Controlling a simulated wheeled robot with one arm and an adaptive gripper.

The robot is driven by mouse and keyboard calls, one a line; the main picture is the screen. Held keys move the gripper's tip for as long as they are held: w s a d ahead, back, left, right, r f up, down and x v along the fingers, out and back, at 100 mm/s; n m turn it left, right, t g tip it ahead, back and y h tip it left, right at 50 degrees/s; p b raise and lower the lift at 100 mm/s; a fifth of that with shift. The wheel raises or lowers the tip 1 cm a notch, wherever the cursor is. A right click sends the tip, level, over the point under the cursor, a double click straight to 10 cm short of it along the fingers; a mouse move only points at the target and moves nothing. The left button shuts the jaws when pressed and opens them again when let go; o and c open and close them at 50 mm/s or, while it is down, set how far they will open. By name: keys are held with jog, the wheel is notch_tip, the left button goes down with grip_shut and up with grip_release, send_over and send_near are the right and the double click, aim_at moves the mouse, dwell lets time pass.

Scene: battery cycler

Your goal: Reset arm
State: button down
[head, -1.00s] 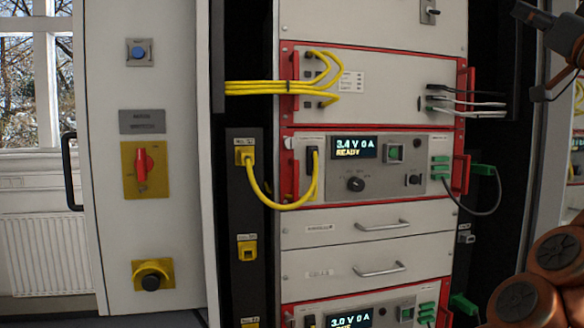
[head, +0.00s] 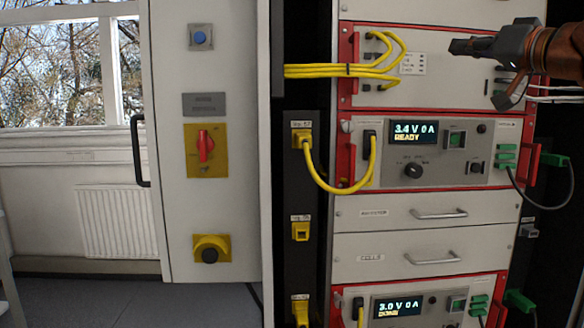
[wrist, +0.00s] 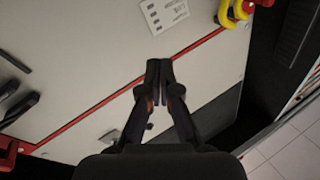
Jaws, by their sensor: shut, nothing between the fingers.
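My gripper (head: 468,46) reaches in from the right in the head view, in front of the upper rack panel (head: 420,84). In the wrist view my gripper (wrist: 160,78) shows its two dark fingers together, shut and empty. The fingers appear apart from the panel (wrist: 100,60) behind them. A printed label (wrist: 164,12) and a yellow cable plug (wrist: 236,16) show beyond the fingertips.
The rack holds a cycler unit reading 3.4 V 0 A (head: 414,132) and another below reading 3.0 V 0 A (head: 398,306). Yellow cables (head: 335,71) and a green plug (head: 556,160) stick out. A cabinet door (head: 207,240) with a red switch (head: 206,146) stands left.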

jog(key=a+f+n+g+p, duration=0.1)
jog(key=a+f+g, duration=0.5)
jog(key=a+f, duration=0.85)
jog(key=s+a+f+g+h+p, duration=0.1)
jog(key=s+a+f+g, duration=0.1)
jog(key=s+a+f, duration=0.3)
jog(key=s+a+f+g, duration=0.2)
jog(key=a+f+g, duration=0.1)
jog(key=f, duration=0.5)
jog(key=s+f+g+h+p, duration=0.1)
jog(key=s+f+g+h, duration=0.1)
jog(key=s+f, duration=0.6)
jog(key=s+f+g+h, duration=0.2)
jog(key=s+f, duration=0.3)
jog(key=f, duration=0.5)
jog(key=s+d+f+g+h, duration=0.1)
jog(key=s+d+f, duration=0.1)
jog(key=s+f, duration=0.2)
jog(key=s+d+f+m+g+h+p, duration=0.1)
jog(key=s+d+f+g, duration=0.1)
jog(key=s, duration=0.5)
jog(key=s+d+f+m+g+h, duration=0.1)
jog(key=s+d+f, duration=0.2)
jog(key=s+f, duration=0.3)
jog(key=shift+s+d+f+g, duration=0.15)
jog(key=shift+s+d+g, duration=0.15)
jog(key=shift+g, duration=0.1)
